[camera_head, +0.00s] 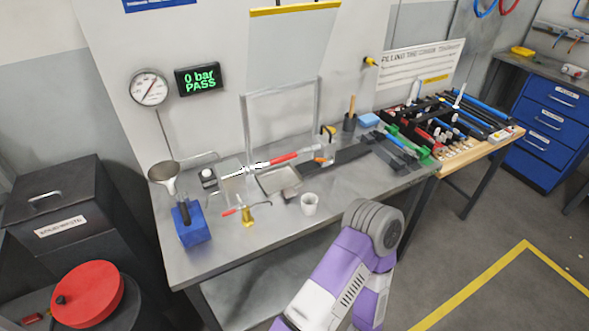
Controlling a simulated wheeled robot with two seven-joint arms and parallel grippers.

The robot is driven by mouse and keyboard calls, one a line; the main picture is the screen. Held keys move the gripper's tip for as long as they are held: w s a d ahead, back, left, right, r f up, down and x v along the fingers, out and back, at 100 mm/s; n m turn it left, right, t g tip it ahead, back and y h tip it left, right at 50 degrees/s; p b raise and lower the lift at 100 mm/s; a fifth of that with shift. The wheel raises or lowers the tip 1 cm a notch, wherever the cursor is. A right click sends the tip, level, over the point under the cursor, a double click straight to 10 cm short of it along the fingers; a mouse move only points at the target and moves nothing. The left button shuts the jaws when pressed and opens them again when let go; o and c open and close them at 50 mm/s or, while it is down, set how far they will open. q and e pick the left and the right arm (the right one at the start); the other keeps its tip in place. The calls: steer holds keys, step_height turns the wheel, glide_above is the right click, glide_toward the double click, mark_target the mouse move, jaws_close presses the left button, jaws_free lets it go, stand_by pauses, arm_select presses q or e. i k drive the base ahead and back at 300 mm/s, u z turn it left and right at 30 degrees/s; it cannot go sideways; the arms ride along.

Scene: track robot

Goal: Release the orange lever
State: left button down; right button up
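A small orange piece (320,160) shows at the back of the steel bench, by the right foot of the clear upright frame. A longer red-orange handle (283,158) lies just left of it, joined to a pale metal part (245,170). A brass fitting (247,214) with a short red-orange lever (229,212) stands nearer the front. I cannot tell for sure which of these is the orange lever. One purple and white arm of mine rises from the bottom, in front of the bench. Neither gripper shows.
The steel bench (225,255) also carries a blue block (191,226), a funnel (163,174), a white cup (309,204) and a shallow tray (279,181). A gauge (149,88) and a display (198,79) reading "0 bar PASS" hang behind. A crowded wooden bench (491,142) adjoins at right.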

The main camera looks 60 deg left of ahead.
mark_target(330, 160)
steer(key=k, duration=0.35)
steer(key=u, duration=0.9)
